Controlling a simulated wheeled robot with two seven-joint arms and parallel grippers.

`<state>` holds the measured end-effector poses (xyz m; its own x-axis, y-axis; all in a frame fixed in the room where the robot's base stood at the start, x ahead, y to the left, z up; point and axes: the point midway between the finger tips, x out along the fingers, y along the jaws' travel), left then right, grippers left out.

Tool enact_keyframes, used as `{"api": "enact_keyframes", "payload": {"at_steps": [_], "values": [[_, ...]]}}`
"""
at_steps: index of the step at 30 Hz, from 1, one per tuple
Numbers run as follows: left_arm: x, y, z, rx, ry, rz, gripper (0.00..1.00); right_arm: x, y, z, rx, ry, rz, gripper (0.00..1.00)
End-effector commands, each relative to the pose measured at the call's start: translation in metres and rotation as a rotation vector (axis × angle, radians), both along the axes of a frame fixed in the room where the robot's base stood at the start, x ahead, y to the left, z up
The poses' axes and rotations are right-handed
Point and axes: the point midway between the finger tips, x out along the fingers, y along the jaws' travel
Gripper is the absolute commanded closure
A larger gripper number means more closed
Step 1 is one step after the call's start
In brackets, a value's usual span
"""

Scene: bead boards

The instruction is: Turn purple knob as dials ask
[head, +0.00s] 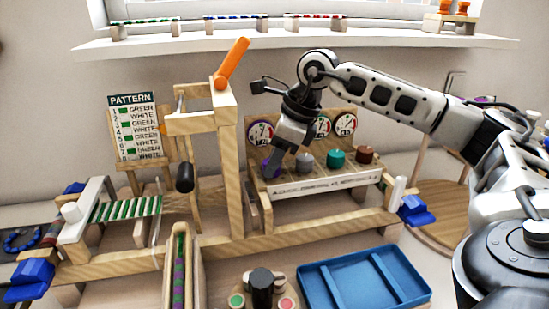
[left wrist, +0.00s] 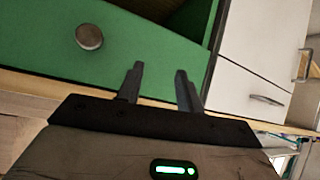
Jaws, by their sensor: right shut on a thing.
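The purple knob (head: 265,165) is leftmost in the row of knobs on the wooden dial panel, in the head view. My right gripper (head: 272,166) comes down over it and is shut on it, hiding most of it. A round dial (head: 261,132) shows above the purple knob; its reading is too small to tell. Further right are a grey knob (head: 304,161), a teal knob (head: 336,158) and a brown knob (head: 365,155). My left gripper (left wrist: 160,82) is open and empty in the left wrist view, by a green drawer front, and is not in the head view.
A wooden post with an orange lever (head: 231,64) stands left of the panel. The pattern board (head: 134,127) is further left. A blue tray (head: 363,282) lies in front. In the left wrist view are a green front (left wrist: 150,62) with a round knob and white drawers (left wrist: 250,90).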

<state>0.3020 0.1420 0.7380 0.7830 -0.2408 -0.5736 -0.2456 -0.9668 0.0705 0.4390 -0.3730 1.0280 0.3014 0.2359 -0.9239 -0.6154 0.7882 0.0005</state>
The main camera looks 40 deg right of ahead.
Motion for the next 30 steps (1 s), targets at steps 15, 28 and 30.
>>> {"api": "enact_keyframes", "payload": {"at_steps": [15,28,30], "values": [[-0.0019,0.0017,0.0028,0.016,0.010,-0.004,0.64,0.0020,-0.0009,0.0019,0.003,0.000,0.339,0.89],[-0.0015,0.0035,0.0071,0.032,0.011,-0.009,0.64,0.0031,-0.0019,0.0017,0.001,-0.001,0.550,0.89],[-0.0015,0.0037,0.0070,0.034,0.011,-0.010,0.64,0.0032,-0.0019,0.0016,0.000,-0.002,0.565,0.89]]}}
